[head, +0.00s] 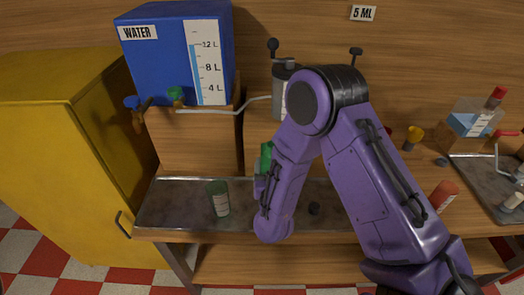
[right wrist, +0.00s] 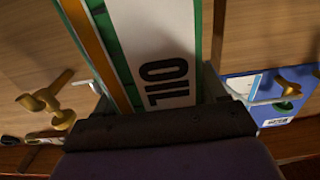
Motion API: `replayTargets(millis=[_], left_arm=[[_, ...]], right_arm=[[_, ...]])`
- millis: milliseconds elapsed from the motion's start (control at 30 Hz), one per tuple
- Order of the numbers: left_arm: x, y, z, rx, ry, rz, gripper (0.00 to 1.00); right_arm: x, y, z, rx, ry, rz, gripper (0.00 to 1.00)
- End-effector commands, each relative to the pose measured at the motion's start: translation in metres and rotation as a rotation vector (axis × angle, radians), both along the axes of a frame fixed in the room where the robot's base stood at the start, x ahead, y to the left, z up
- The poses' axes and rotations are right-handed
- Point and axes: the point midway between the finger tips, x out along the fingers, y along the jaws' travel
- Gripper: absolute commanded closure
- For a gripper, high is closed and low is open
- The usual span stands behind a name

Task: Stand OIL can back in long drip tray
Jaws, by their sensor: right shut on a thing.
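The OIL can is green with a white label reading OIL and an orange stripe; it fills the middle of the right wrist view (right wrist: 160,45). My right gripper (right wrist: 160,92) is shut on it, one finger at each side. In the head view only a green part of the can (head: 266,158) shows behind my purple forearm, and my right gripper (head: 260,185) is mostly hidden there. The long drip tray (head: 165,205) is a grey tray along the bench front. The can appears over the tray; whether its base touches is hidden. My left gripper is not in view.
A green cup (head: 218,198) with a label stands in the tray, left of the held can. A red container (head: 443,195) and another tray (head: 480,185) are at right.

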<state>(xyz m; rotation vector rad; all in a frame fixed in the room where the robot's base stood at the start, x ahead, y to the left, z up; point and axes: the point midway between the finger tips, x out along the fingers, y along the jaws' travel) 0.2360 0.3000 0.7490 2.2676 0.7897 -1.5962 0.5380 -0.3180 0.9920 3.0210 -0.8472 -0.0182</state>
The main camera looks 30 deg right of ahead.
Motion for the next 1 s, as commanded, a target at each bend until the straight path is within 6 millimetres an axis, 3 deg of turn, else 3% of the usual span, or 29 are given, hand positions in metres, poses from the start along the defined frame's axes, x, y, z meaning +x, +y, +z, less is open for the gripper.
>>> replayTargets(millis=[233,600,1000], left_arm=[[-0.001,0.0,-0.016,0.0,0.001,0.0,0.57],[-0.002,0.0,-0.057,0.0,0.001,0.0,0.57],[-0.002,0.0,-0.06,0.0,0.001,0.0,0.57]], right_arm=[[-0.013,-0.005,-0.013,-0.001,-0.011,-0.011,0.92],[0.001,-0.002,-0.065,0.001,0.003,-0.005,0.92],[0.002,-0.001,-0.069,0.0,0.002,-0.004,0.92]])
